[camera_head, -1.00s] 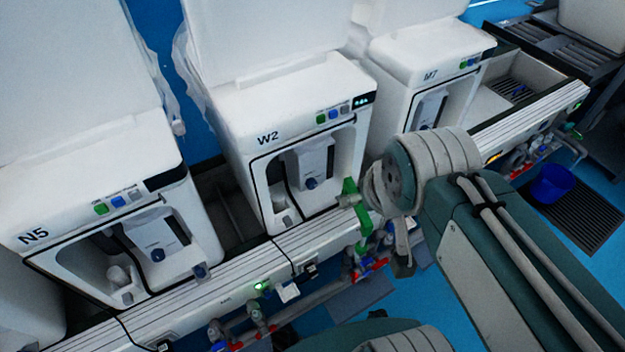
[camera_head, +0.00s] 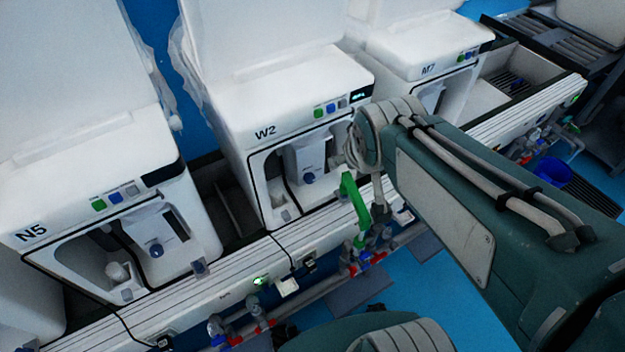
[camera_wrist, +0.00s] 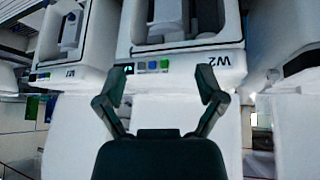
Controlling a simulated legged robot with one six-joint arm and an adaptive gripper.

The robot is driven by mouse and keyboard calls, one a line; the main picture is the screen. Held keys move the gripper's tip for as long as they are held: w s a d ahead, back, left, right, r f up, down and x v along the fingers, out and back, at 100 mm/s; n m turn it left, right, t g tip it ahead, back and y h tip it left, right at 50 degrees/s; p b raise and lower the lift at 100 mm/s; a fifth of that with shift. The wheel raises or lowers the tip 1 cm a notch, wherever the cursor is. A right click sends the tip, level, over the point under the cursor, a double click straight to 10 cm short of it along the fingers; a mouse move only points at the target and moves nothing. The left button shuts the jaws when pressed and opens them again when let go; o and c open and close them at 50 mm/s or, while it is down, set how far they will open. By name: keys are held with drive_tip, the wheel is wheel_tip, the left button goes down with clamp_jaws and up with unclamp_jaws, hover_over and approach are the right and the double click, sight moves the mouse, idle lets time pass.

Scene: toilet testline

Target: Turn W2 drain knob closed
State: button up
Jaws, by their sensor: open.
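The W2 unit (camera_head: 290,110) is a white cabinet with an open front recess. Inside the recess a dark blue knob (camera_head: 308,178) sits on a pale panel. I cannot tell from its shape whether it stands open or closed. In the wrist view the W2 unit (camera_wrist: 195,55) appears upside down, with its label, its buttons and part of its recess; I make out no knob there. My gripper (camera_wrist: 160,84) is open and empty, its two dark fingers spread in front of W2.
The N5 unit (camera_head: 75,215) stands left of W2 and the M7 unit (camera_head: 420,60) right. A ribbed white rail (camera_head: 235,265) runs below them, with red and blue valves. A blue bucket (camera_head: 553,171) is far right.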

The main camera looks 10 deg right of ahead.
sight(312, 180)
drive_tip(key=w+d+f+n+t, duration=0.3)
drive_tip(key=w+f, duration=1.2)
drive_tip(key=w, duration=0.4)
wheel_tip(312, 180, down, 22)
drive_tip(key=a+n+t+y, duration=0.1)
drive_tip(key=a+t+y, duration=0.1)
drive_tip(key=t+y, duration=0.2)
drive_tip(key=x, duration=1)
drive_tip(key=shift+w+a+f, duration=0.1)
drive_tip(key=shift+w+f, duration=0.1)
drive_tip(key=shift+f, duration=0.25)
drive_tip(key=c, duration=1.2)
